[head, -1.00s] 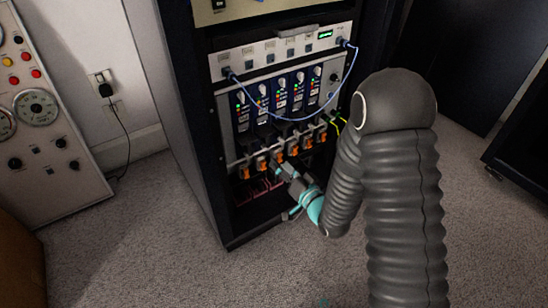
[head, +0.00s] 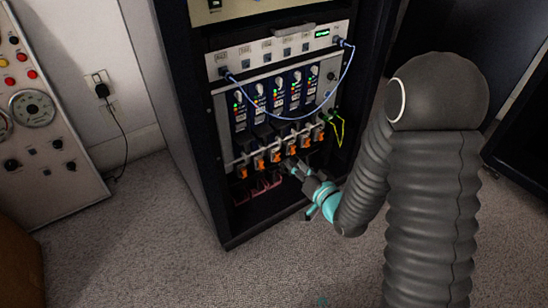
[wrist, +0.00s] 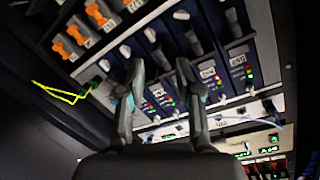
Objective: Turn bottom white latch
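A row of blue modules (head: 276,97) sits in the rack, with pale latches along its top edge in the head view. In the wrist view, which shows the rack turned over, white latches (wrist: 182,15) line the module edge near the orange connectors (wrist: 97,14). My gripper (head: 290,166) is in front of the lower right of the modules, close to the orange connectors. In the wrist view my gripper (wrist: 160,66) has its two fingers apart, with module fronts showing between them. It holds nothing visible. Whether a fingertip touches a latch cannot be told.
A blue cable (head: 343,82) loops across the modules from the white panel (head: 271,58) above. Yellow-green wires (head: 340,130) hang at the right of the connectors. The dark rack frame (head: 196,150) bounds the left side. Carpet (head: 170,235) in front is clear.

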